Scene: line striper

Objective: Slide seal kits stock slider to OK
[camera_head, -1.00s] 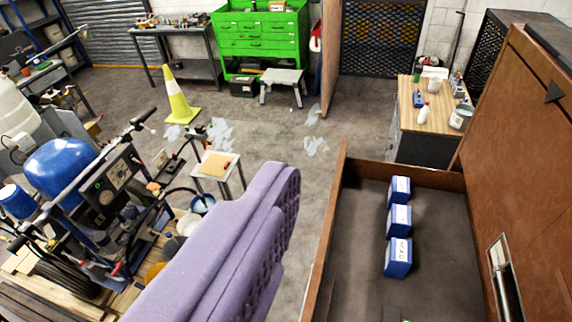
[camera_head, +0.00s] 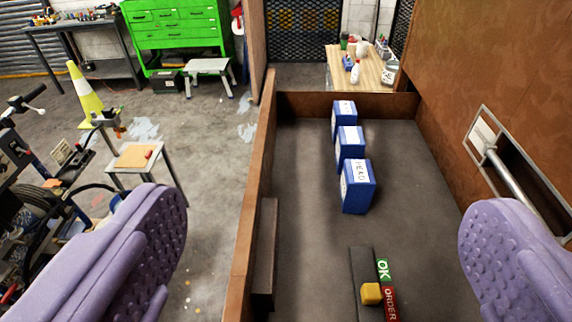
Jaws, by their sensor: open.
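The stock slider is a yellow block (camera_head: 371,294) on a dark track (camera_head: 361,272) on the floor of a brown-walled tray. It sits beside the red ORDER label (camera_head: 390,303), below the green OK label (camera_head: 383,270) in the picture. Several blue boxes with white labels, the nearest one (camera_head: 358,187), stand in a row farther back in the tray. My gripper (camera_head: 322,245) is open, its two purple fingers wide apart at the left and right of the picture. Nothing is between the pads that I can see touching them; the slider shows between the fingers, lower and apart from them.
A brown wall (camera_head: 258,190) edges the tray at left, with a dark ledge (camera_head: 265,250) inside it. A tall brown panel with a metal bar (camera_head: 515,180) stands at right. The tray floor between boxes and slider is clear.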

